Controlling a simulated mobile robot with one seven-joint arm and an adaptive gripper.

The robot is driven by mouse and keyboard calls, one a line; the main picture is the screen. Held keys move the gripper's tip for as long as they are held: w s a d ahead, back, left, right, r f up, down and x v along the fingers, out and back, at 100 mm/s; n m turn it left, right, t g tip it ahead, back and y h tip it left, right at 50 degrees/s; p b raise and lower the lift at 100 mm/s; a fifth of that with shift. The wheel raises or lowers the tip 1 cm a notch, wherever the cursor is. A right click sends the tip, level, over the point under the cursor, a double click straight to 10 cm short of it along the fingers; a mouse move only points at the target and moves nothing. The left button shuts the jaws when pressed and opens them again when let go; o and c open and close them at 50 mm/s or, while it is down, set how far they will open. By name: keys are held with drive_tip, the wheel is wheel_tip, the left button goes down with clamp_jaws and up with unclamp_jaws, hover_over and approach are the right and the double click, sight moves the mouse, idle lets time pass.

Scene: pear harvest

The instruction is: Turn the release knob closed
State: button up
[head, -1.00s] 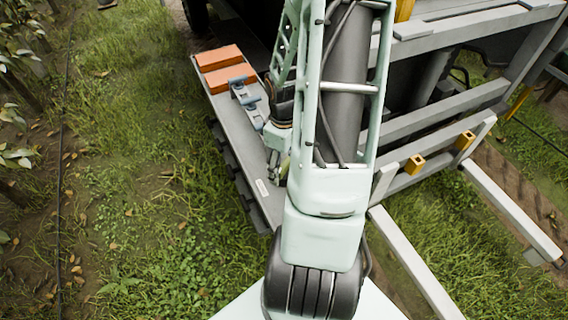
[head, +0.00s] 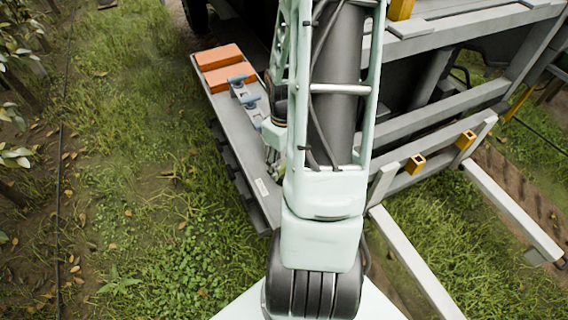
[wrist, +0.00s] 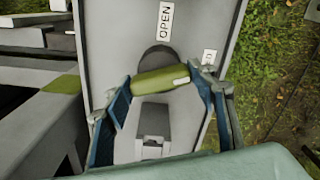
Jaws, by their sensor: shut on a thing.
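The green release knob (wrist: 160,83) lies nearly crosswise in the wrist view, its right end slightly higher and carrying a white mark. It sits on a grey panel (wrist: 112,40) in front of a dark round base. My gripper (wrist: 163,91) has its blue-padded fingers on either side of the knob, shut on it. The white mark is near a second label (wrist: 209,58) at the right, which is partly hidden. In the head view my gripper (head: 274,160) is at the grey side platform, and the knob is hidden.
Blue-grey handles (head: 246,95) and orange blocks (head: 221,68) sit farther up the platform (head: 222,115). The vehicle's grey frame (head: 440,110) and pale forks (head: 415,262) are to the right. Open grass lies left.

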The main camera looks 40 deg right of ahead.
drive_tip(key=shift+m+b, duration=0.7)
drive_tip(key=shift+m, duration=1.4)
drive_tip(key=o, duration=1.2)
drive_tip(key=shift+c, duration=0.2)
drive_tip(key=shift+r, duration=0.1)
wheel_tip(320, 180, up, 12)
